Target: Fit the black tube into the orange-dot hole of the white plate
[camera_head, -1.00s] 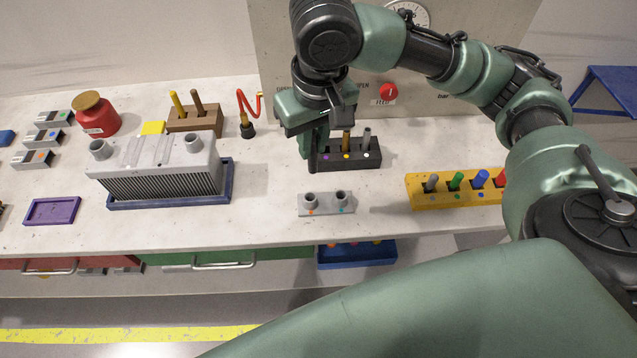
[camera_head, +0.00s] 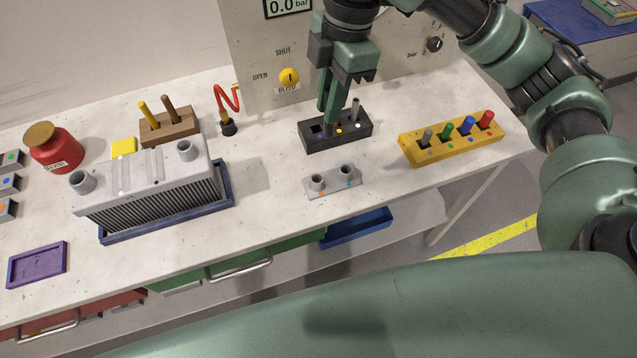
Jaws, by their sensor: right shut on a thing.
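The white plate (camera_head: 350,182) lies on the bench as a pale slab with two raised round sockets. An orange dot (camera_head: 320,193) marks its left socket, and a blue dot marks the right one. Behind it stands a black block (camera_head: 310,145) with purple, yellow and white dots. My right gripper (camera_head: 329,124) points down at the block's middle and is shut on a tube there, which the fingers mostly hide; I cannot tell its colour. A grey tube (camera_head: 357,110) stands by the white dot. My left gripper is not in view.
A yellow rack (camera_head: 408,152) with several coloured pegs stands to the right. A grey finned box (camera_head: 150,190) sits in a blue tray at left, near a brown block (camera_head: 180,131) and a red jar (camera_head: 55,150). Bench space around the white plate is clear.

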